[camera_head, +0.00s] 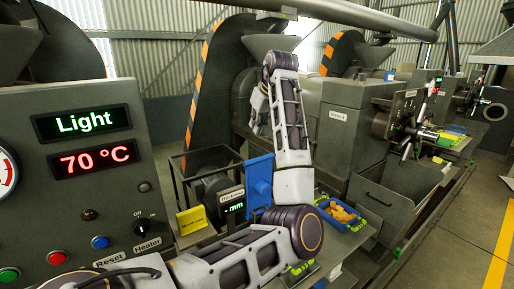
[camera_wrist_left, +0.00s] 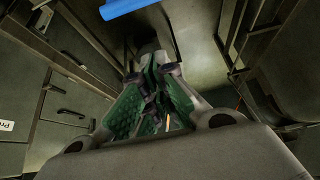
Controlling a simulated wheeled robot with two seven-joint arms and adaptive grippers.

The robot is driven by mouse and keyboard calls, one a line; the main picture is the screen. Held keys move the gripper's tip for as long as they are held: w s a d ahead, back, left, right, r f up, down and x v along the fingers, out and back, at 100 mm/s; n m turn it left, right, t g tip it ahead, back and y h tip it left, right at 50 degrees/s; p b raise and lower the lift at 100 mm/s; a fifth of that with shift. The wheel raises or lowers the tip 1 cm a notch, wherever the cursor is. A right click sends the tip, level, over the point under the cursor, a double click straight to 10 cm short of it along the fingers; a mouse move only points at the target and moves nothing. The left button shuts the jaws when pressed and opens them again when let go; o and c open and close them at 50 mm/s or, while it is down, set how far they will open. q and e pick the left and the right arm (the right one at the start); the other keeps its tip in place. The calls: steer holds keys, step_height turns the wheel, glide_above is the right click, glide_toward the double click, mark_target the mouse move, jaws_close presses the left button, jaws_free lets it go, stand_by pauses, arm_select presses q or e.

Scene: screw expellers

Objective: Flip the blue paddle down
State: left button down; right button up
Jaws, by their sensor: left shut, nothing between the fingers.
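The blue paddle (camera_head: 259,182) shows in the head view as an upright blue plate beside the small display, partly covered by my left arm on its right. My left arm rises in front of it and bends over at the top. My left gripper (camera_head: 257,128) hangs down from there, above the paddle, small and partly hidden by the arm. In the left wrist view, the gripper's green-padded fingers (camera_wrist_left: 152,85) are together and empty. A blue bar (camera_wrist_left: 132,6), which looks like the paddle's edge, lies at the top of that view, apart from the fingers. My right gripper is not seen.
A control panel (camera_head: 75,190) with "Light" and "70 °C" displays fills the left. A blue tray (camera_head: 325,205) with orange pieces sits right of my arm. Grey machines (camera_head: 340,125) stand behind. The floor at the far right is open.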

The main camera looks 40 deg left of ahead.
arm_select(q)
steer(key=shift+s+d, duration=0.1)
steer(key=shift+f, duration=0.1)
stand_by(0.4)
steer(key=p+x, duration=0.1)
steer(key=x, duration=0.9)
steer(key=d, duration=0.1)
steer(key=d+p, duration=0.1)
steer(key=s+d, duration=0.1)
steer(key=d, duration=0.1)
steer(key=shift+s+f+p, duration=0.1)
steer(key=shift+f+p, duration=0.2)
stand_by(0.4)
